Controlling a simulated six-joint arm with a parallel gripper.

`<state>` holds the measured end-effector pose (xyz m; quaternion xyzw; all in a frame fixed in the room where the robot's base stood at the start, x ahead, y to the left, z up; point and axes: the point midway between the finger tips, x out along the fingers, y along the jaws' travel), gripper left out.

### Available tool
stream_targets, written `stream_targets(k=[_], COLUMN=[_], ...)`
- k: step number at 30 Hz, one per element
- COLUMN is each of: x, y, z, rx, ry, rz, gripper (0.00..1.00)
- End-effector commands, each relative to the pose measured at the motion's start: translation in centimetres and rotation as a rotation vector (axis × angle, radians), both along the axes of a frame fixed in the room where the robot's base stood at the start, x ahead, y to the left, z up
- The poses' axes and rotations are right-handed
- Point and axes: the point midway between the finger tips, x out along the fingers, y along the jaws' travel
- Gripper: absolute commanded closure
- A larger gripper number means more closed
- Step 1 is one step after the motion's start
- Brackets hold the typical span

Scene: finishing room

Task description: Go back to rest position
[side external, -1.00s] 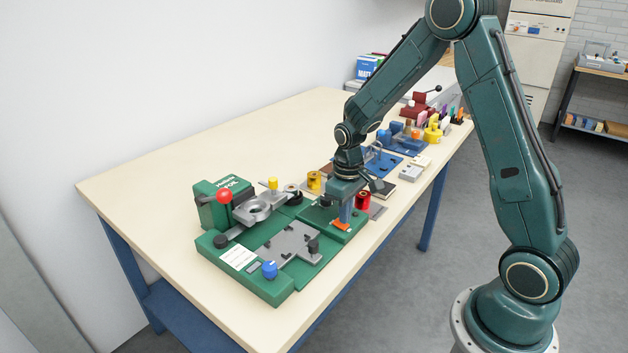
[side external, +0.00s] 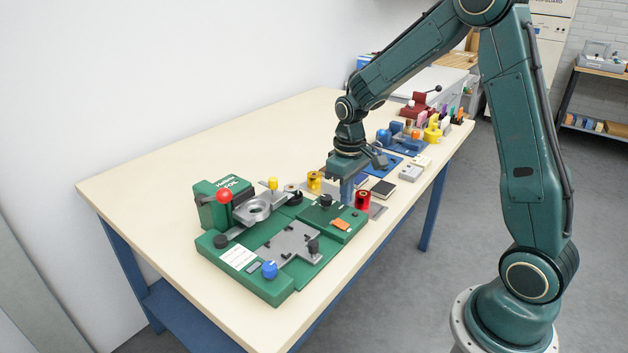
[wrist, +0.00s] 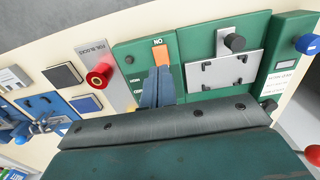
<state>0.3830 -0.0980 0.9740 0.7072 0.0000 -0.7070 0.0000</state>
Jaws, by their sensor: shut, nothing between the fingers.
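My gripper (side external: 347,202) is shut and empty. It hangs fingers down above the right part of the green foil machine (side external: 276,291), close to its small panel with an orange switch (side external: 341,225). The fingertips look apart from the panel, with a gap to the switch. In the wrist view my shut fingers (wrist: 157,88) point toward the orange switch (wrist: 160,54), next to the lettering "ON". No object is between them.
A red spool (side external: 362,200) stands just right of the gripper, and a gold spool (side external: 314,182) is behind it. The machine's red ball knob (side external: 224,196) sticks up at left. Other tools crowd the table's far right. The table's (side external: 150,180) left rear is clear.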

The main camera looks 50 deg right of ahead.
Motion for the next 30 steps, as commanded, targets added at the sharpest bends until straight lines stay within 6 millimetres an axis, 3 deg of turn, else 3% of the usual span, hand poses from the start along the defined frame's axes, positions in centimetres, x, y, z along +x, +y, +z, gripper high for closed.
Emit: stream_targets(k=[17,23,30], x=[-0.2,-1.1,-3.5], y=[0.3,1.2,3.2], z=[0.9,3.4,7.7], rx=[-0.003,-0.011,-0.023], ry=[-0.01,-0.048,-0.122], rz=[0.001,0.002,0.002], gripper=[1.0,1.0,1.0])
